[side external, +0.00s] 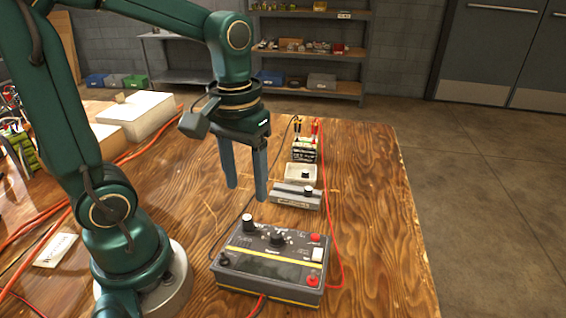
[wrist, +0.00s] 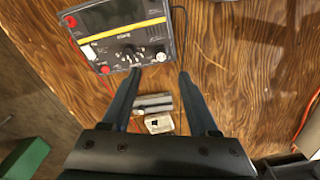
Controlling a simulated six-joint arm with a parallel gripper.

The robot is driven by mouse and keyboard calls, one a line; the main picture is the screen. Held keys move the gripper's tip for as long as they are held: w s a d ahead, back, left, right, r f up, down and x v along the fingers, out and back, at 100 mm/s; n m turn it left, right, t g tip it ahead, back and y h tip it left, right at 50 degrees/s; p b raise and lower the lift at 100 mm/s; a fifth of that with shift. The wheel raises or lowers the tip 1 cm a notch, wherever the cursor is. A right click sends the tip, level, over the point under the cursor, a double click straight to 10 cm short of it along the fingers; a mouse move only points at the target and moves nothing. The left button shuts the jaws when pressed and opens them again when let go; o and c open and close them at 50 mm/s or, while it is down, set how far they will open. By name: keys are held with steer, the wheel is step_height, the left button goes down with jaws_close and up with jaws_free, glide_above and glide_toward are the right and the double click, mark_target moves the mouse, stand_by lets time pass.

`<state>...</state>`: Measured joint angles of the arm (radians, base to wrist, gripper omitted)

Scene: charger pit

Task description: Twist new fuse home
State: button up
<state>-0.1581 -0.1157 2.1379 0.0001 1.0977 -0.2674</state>
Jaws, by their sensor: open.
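The charger (side external: 240,265) is a grey box with a yellow stripe on the wooden bench; it also shows at the top of the wrist view (wrist: 112,15). A black cap with a pale top (side external: 248,221), which looks like the fuse, stands upright at its far left corner. In the wrist view the cap (wrist: 161,56) shows just beyond the fingertips, roughly between their lines. I cannot tell how deep it sits. My gripper (side external: 247,194) is open and empty above the cap, fingers pointing down, apart from it. It also shows in the wrist view (wrist: 160,75).
Behind the charger are a grey block (side external: 285,198) with a black knob, a pale dish (side external: 290,179) with a dark piece, and a battery (side external: 303,153) with clamps. A red cable (side external: 330,220) runs along the right. The bench right of it is clear.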

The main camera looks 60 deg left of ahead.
mark_target(247, 217)
steer(key=m, duration=0.2)
steer(key=f+m, duration=0.1)
steer(key=shift+m, duration=0.4)
steer(key=shift+s+f+m, duration=0.15)
steer(key=shift+f+m, duration=0.15)
steer(key=shift+m, duration=0.6)
steer(key=shift+f, duration=2.65)
jaws_close()
steer(key=shift+m, duration=1.2)
